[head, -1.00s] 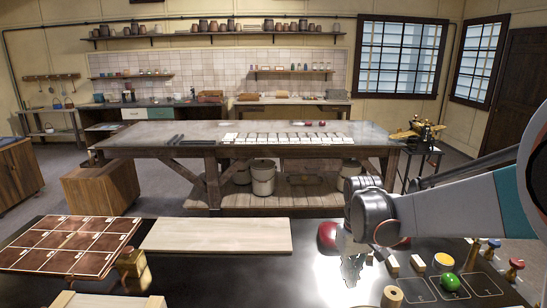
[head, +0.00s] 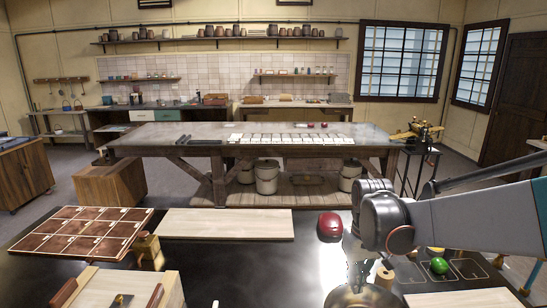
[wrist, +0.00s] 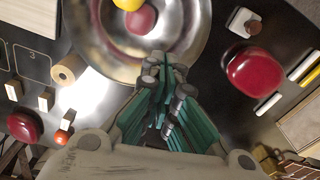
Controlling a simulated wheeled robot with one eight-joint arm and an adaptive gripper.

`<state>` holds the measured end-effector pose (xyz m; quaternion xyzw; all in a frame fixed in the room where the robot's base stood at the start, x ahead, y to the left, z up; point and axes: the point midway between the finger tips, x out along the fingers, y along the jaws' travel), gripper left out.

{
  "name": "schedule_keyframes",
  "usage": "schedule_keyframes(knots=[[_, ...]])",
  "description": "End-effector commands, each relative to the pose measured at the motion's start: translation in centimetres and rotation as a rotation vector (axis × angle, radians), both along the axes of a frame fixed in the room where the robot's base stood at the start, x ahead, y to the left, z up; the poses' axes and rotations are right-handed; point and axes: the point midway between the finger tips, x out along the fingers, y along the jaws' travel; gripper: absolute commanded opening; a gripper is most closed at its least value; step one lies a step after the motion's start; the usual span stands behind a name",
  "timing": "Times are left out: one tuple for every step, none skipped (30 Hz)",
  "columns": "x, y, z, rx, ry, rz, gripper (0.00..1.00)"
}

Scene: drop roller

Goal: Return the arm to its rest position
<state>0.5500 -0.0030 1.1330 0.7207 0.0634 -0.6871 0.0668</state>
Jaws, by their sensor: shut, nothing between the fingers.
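My arm comes in from the right of the head view, with its grey wrist (head: 385,215) above the dark table (head: 190,262). My gripper (wrist: 165,95) shows in the wrist view with its teal-padded fingers together and nothing between them. The fingertips appear over the near rim of a shiny metal bowl (wrist: 185,55), but their height above it is unclear. A yellow ball (wrist: 128,4) and a red ball (wrist: 139,20) lie in the bowl. In the head view the gripper is hard to make out below the wrist.
A red rounded block (head: 330,226) lies left of my wrist. A wooden ring (head: 385,277) and a green ball (head: 439,265) are at right. A pale board (head: 225,223), a brown tiled tray (head: 125,222) and a wooden box (head: 130,287) occupy the left. Dark table is bare between.

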Motion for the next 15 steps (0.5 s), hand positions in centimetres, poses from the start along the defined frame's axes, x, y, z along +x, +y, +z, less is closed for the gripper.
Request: schedule_keyframes(knots=[[-0.4, 0.0, 0.2, 0.0, -0.009, -0.003, 0.0], [-0.6, 0.0, 0.3, 0.0, -0.015, -0.005, 0.0], [-0.9, 0.0, 0.5, 0.0, -0.025, -0.008, 0.0], [-1.1, 0.0, 0.7, 0.0, -0.033, -0.01, 0.0], [-1.4, 0.0, 0.8, 0.001, -0.04, -0.013, 0.0], [-1.7, 0.0, 1.0, 0.001, -0.051, -0.016, 0.0], [-2.0, 0.1, 1.2, 0.001, -0.06, -0.019, 0.0], [-2.3, 0.1, 1.4, 0.002, -0.069, -0.021, 0.0], [-2.8, 0.1, 1.6, 0.002, -0.082, -0.026, 0.0], [-3.1, 0.1, 1.8, 0.003, -0.093, -0.029, 0.0], [-3.6, 0.1, 1.9, 0.003, -0.106, -0.034, 0.0], [-4.2, 0.1, 2.2, 0.004, -0.125, -0.04, 0.0], [-4.8, 0.1, 2.4, 0.005, -0.139, -0.045, 0.0], [-5.3, 0.1, 2.5, 0.006, -0.156, -0.049, 0.0], [-6.1, 0.1, 2.7, 0.007, -0.178, -0.056, 0.0]])
